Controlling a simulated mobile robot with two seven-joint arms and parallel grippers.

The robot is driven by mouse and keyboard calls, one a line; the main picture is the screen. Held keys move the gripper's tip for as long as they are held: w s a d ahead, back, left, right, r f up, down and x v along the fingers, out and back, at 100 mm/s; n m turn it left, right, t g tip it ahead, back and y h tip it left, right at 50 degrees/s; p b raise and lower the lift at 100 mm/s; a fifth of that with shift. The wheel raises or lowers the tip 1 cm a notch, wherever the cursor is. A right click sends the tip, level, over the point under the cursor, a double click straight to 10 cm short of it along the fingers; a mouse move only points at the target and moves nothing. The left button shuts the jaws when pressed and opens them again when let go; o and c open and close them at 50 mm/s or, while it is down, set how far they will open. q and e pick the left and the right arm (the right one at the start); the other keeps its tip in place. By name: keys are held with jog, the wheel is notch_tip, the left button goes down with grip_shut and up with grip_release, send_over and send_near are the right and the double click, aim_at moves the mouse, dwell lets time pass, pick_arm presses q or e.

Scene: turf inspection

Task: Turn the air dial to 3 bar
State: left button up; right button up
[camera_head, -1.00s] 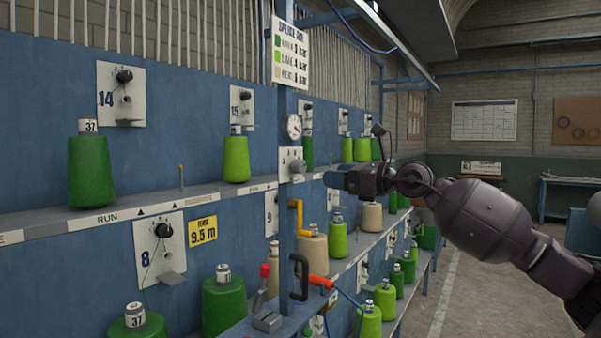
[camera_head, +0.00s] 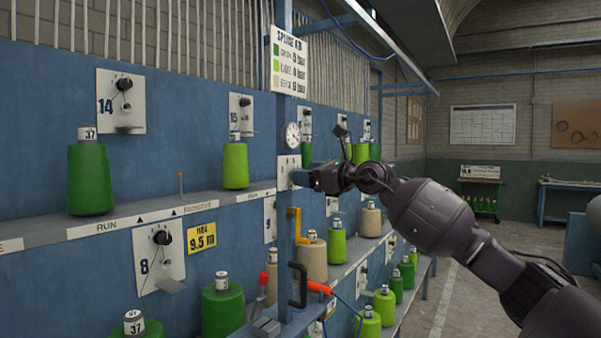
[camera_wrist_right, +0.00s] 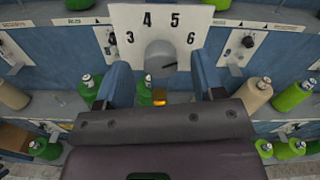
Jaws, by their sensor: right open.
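The air dial (camera_wrist_right: 160,58) is a pale round knob on a white plate (camera_wrist_right: 205,16) marked 3, 4, 5 and 6 in the right wrist view. Its dark pointer mark lies to the right, roughly toward the 6. My right gripper (camera_wrist_right: 159,64) is open, one finger on each side of the dial; I cannot tell whether they touch it. In the head view the right gripper (camera_head: 308,178) is in front of the dial plate (camera_head: 284,168) and hides the knob. The round pressure gauge (camera_head: 292,134) sits just above; its reading is too small to tell. My left gripper is not in view.
A pressure sign (camera_head: 290,62) hangs on the post above. Below are a yellow handle (camera_head: 296,222), a black handle (camera_head: 298,284) and a red-orange tool (camera_head: 318,287). Shelves with green and beige yarn cones flank the post. The floor aisle (camera_head: 450,290) at right is open.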

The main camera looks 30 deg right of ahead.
jog(key=shift+x, duration=1.3)
jog(key=c, duration=0.9)
